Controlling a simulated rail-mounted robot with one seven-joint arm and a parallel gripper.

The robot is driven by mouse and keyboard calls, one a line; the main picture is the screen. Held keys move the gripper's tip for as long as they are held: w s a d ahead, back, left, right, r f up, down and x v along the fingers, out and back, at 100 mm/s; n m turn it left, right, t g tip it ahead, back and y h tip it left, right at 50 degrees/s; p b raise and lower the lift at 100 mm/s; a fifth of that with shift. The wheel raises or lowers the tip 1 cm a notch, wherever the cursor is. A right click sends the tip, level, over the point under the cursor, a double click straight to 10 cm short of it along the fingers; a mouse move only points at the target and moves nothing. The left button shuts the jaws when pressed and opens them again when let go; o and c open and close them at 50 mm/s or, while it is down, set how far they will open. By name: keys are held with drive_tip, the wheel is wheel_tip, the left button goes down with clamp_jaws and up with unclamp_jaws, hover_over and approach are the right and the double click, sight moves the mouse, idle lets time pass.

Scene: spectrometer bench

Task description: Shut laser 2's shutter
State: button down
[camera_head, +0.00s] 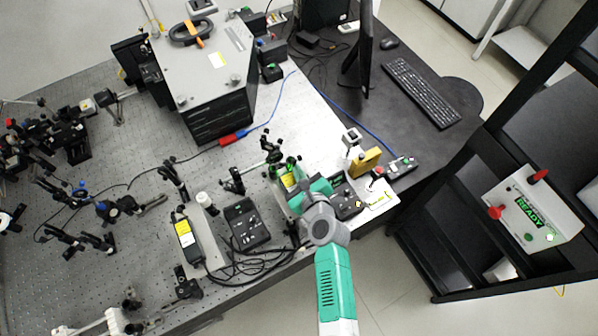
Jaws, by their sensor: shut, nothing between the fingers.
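Two laser units with yellow labels are on the optical bench (110,150), and I cannot read which is laser 2. One laser (184,240) is a dark body with a white and yellow label on a light base, left of a black controller box (245,226). The other laser (289,181) is partly hidden behind my teal gripper (311,195). My gripper is over the bench's right part, beside this second laser and a second black controller (347,197). It is shut and holds nothing that I can see. Its fingertips are hidden, and no shutter's position can be made out.
A large grey spectrometer box (205,60) stands at the back. Black cables (235,270) lie along the front edge. A yellow block (364,162) and small switch box (403,167) are at right. A rack holds a READY box (532,212).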

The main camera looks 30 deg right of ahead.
drive_tip(key=shift+r, duration=0.15)
drive_tip(key=shift+r+p, duration=0.8)
drive_tip(key=shift+p, duration=0.15)
drive_tip(key=shift+f, duration=0.1)
